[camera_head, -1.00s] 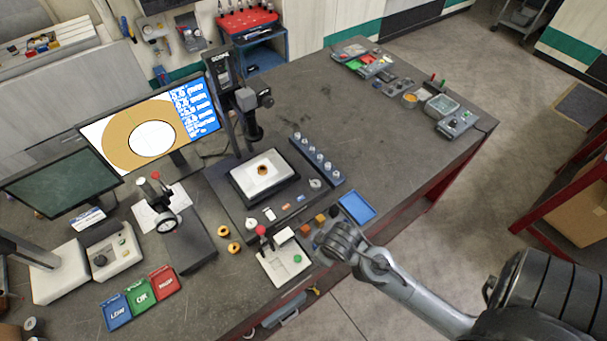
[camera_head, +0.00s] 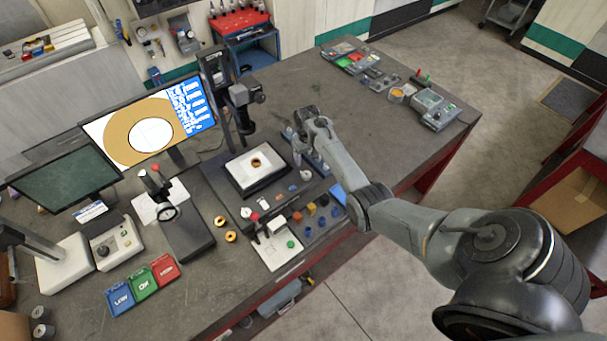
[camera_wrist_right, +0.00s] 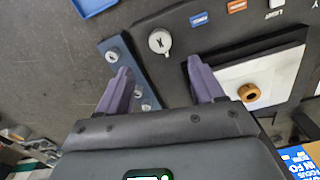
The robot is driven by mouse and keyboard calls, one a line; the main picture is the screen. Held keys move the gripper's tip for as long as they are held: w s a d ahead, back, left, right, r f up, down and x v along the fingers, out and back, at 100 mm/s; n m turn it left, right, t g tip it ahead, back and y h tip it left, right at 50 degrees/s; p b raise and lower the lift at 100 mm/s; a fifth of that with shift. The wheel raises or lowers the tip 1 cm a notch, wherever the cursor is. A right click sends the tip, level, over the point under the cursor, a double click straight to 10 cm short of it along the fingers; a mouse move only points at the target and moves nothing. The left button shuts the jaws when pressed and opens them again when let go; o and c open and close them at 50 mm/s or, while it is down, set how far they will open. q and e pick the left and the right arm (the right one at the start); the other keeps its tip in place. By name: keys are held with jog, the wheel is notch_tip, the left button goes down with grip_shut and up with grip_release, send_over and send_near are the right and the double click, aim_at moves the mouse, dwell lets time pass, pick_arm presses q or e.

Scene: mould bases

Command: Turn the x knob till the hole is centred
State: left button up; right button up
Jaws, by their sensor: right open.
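The x knob (camera_wrist_right: 159,40) is a round pale knob marked X on the dark stage base (camera_wrist_right: 135,25); it also shows in the head view (camera_head: 305,175). My right gripper (camera_wrist_right: 160,82) is open and empty. Its two purple-grey fingers point toward the knob, which lies beyond and roughly between their tips, apart from them. In the head view the right gripper (camera_head: 298,156) hangs over the right side of the stage. An orange ring (camera_head: 256,162) lies on the white plate (camera_head: 245,172). The monitor (camera_head: 205,112) shows a tan ring with a white hole (camera_head: 151,135). My left gripper is out of view.
A blue rail with several small metal knobs (camera_wrist_right: 112,56) runs beside the x knob. The microscope column (camera_head: 219,100) stands behind the stage. A blue tray (camera_head: 338,193) and small coloured blocks (camera_head: 311,209) lie at the front.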

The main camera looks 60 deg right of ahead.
aim_at(307, 174)
notch_tip(307, 174, down, 9)
jog(key=b, duration=0.8)
jog(key=shift+f, duration=0.15)
jog(key=shift+f+b, duration=0.7)
jog(key=shift+b, duration=0.15)
jog(key=c, duration=1.1)
jog(key=shift+o, duration=0.2)
jog(key=shift+r, duration=0.1)
